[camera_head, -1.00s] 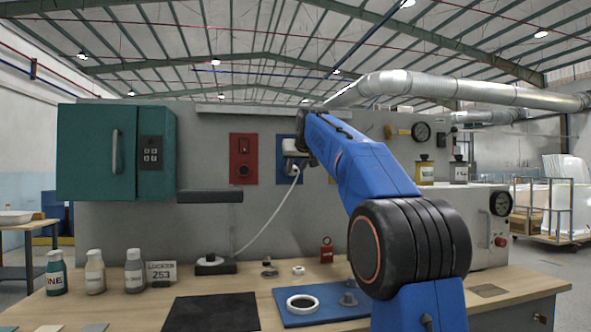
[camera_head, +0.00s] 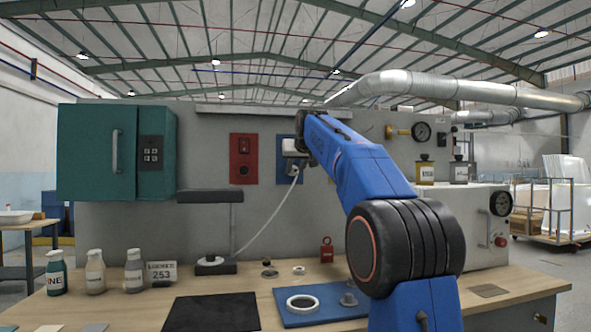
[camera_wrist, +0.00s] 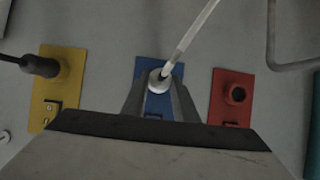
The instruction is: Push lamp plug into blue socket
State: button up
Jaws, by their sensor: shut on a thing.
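The blue socket (camera_head: 281,174) is a plate on the grey wall panel, right of the red socket (camera_head: 243,158). It also shows in the wrist view (camera_wrist: 146,68), between a yellow and a red one. My gripper (camera_head: 294,150) is at the blue plate, shut on the lamp plug (camera_wrist: 159,80), which has a white cord. In the wrist view the plug lies between the fingers in front of the blue plate. Its contact with the socket hole is hidden. The cord (camera_head: 272,225) runs down to the lamp (camera_head: 215,267) on the bench.
A yellow socket (camera_wrist: 72,72) holds a black plug (camera_wrist: 40,66). A teal cabinet (camera_head: 95,152) hangs at left. Bottles, a black mat (camera_head: 212,313) and a blue mat (camera_head: 325,312) with a white ring lie on the bench (camera_head: 140,309).

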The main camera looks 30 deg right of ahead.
jog(key=shift+w+d, duration=0.25)
jog(key=shift+w, duration=0.65)
jog(key=o, duration=1.1)
jog(key=shift+r, duration=0.1)
jog(key=v, duration=1.7)
jog(key=shift+s, duration=0.15)
